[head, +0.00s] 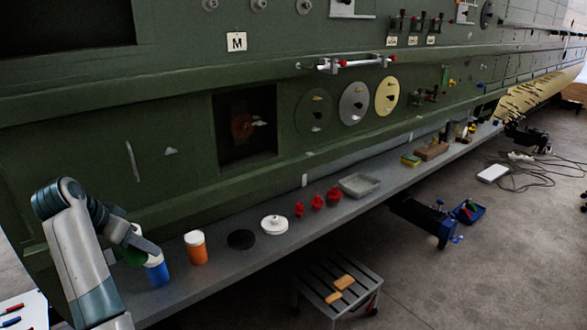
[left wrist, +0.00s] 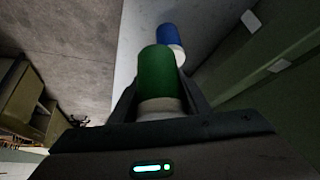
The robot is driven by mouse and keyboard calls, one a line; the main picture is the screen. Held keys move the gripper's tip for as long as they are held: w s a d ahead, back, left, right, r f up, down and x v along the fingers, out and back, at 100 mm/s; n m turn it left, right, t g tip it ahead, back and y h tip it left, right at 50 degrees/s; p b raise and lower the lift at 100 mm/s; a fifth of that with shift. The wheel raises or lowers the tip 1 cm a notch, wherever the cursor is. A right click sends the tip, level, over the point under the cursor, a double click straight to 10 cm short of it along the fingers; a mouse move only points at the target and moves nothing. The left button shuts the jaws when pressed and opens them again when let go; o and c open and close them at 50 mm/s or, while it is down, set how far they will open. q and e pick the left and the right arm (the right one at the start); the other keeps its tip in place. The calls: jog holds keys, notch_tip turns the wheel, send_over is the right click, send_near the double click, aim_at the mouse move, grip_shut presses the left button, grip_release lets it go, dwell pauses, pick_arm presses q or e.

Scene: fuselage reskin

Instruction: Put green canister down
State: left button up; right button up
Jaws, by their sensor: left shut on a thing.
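The green canister (left wrist: 157,75) is between the two fingers of my left gripper (left wrist: 160,98), with its white end toward the palm in the left wrist view. In the head view the canister (head: 133,256) shows only in part, behind my left gripper (head: 142,243) at the left end of the long grey shelf (head: 232,268). My left gripper is shut on it. Whether its base touches the shelf cannot be told. A blue canister with a white lid (head: 158,272) stands just to the right; it also shows in the left wrist view (left wrist: 170,36).
An orange canister (head: 196,248), a black disc (head: 241,239), a white round piece (head: 274,224), several red pieces (head: 317,202) and a grey tray (head: 359,184) are farther along the shelf. The green fuselage wall (head: 90,150) rises behind. A stool (head: 340,285) stands below.

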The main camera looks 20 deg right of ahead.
pick_arm(q)
jog(key=shift+s+d+f, duration=0.25)
jog(key=shift+s+f, duration=0.15)
jog(key=shift+f, duration=0.2)
jog(key=shift+s+d+f, duration=0.25)
jog(key=shift+s+f, duration=0.1)
jog(key=shift+f, duration=0.2)
jog(key=shift+a, duration=0.1)
jog(key=shift+w+a+f, duration=0.1)
jog(key=shift+w+a, duration=0.05)
jog(key=shift+a, duration=0.1)
jog(key=w+a+f+p, duration=0.1)
jog(key=a+f, duration=0.1)
jog(key=a, duration=0.1)
jog(key=w+a+f+p, duration=0.1)
jog(key=a+f+p, duration=0.1)
jog(key=a, duration=0.1)
jog(key=w+a+f+p, duration=0.1)
jog(key=a+f, duration=0.1)
jog(key=a, duration=0.2)
jog(key=shift+p, duration=0.35)
jog(key=shift+a+f, duration=0.3)
jog(key=shift+f, duration=0.1)
